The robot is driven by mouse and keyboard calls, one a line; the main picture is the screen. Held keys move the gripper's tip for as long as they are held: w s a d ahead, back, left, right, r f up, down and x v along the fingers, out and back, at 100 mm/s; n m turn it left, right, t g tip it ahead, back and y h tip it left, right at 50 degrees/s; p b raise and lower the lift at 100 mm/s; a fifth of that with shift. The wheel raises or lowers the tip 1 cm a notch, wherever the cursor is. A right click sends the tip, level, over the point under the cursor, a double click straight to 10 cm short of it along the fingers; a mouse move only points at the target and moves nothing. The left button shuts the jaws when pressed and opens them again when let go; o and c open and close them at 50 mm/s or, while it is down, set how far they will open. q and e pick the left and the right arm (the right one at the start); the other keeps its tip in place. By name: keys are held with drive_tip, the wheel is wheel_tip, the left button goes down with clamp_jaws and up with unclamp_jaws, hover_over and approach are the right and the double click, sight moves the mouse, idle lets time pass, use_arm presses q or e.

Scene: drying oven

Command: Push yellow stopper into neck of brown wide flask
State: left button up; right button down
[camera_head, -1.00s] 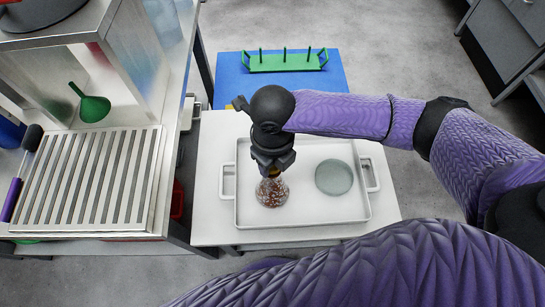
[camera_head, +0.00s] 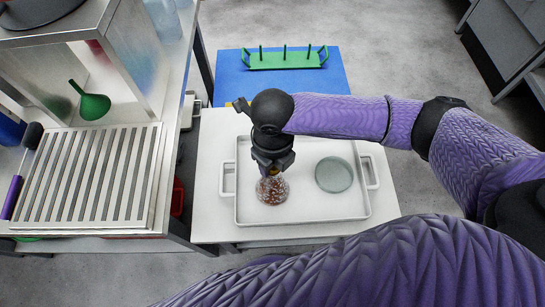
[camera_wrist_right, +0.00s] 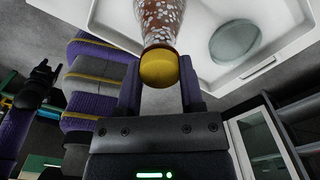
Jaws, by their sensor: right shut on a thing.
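In the right wrist view my right gripper (camera_wrist_right: 158,92) is shut on the yellow stopper (camera_wrist_right: 158,70), which sits between the two fingers. The stopper is at the mouth of the flask neck (camera_wrist_right: 158,30), lined up with it and seemingly touching; how deep it sits cannot be told. A dark gripper shape (camera_wrist_right: 41,76) at the left of the wrist view appears to be my left gripper; its jaws are unclear.
The white tray (camera_head: 302,215) also holds a round glass dish (camera_head: 334,175) right of the flask. Behind is a blue surface (camera_head: 232,78) with a green rack (camera_head: 286,62). At left is a metal bench with a slatted plate (camera_head: 85,178) and green funnel (camera_head: 92,104).

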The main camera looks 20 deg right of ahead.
use_arm(q)
drive_tip(key=shift+s, duration=0.2)
use_arm(e)
drive_tip(key=shift+c, duration=0.7)
unclamp_jaws()
use_arm(q)
drive_tip(key=shift+s, duration=0.3)
use_arm(e)
drive_tip(key=shift+f, duration=0.1)
